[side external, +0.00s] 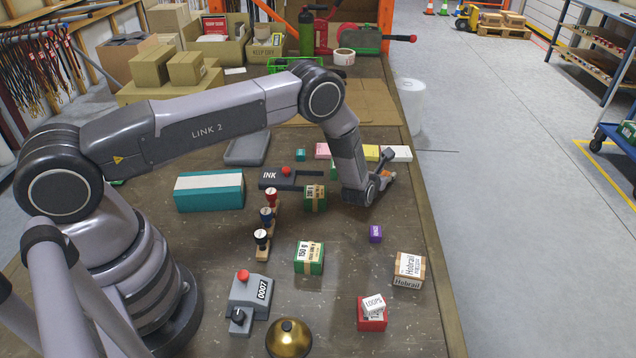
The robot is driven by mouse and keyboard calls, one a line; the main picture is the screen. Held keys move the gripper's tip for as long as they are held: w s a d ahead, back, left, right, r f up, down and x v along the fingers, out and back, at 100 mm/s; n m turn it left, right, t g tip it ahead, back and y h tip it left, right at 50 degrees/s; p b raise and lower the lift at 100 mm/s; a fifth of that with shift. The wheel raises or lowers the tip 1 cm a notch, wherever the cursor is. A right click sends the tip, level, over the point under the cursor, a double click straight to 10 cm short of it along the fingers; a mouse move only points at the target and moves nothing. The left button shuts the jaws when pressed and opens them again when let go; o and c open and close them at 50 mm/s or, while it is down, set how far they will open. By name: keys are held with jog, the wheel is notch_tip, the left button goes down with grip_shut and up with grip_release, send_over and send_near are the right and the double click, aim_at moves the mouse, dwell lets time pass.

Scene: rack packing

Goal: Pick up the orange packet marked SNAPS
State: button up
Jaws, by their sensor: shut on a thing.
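My gripper (384,182) is at the right side of the table, low over the top near its right edge. It is shut on a small orange thing (389,175), which shows only in part at the fingertips. This looks like the orange packet; its SNAPS marking cannot be read from here. The fingers and wrist hide most of it. Whether it touches the table is not clear.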

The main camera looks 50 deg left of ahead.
grip_shut()
jog(key=shift+r, duration=0.1)
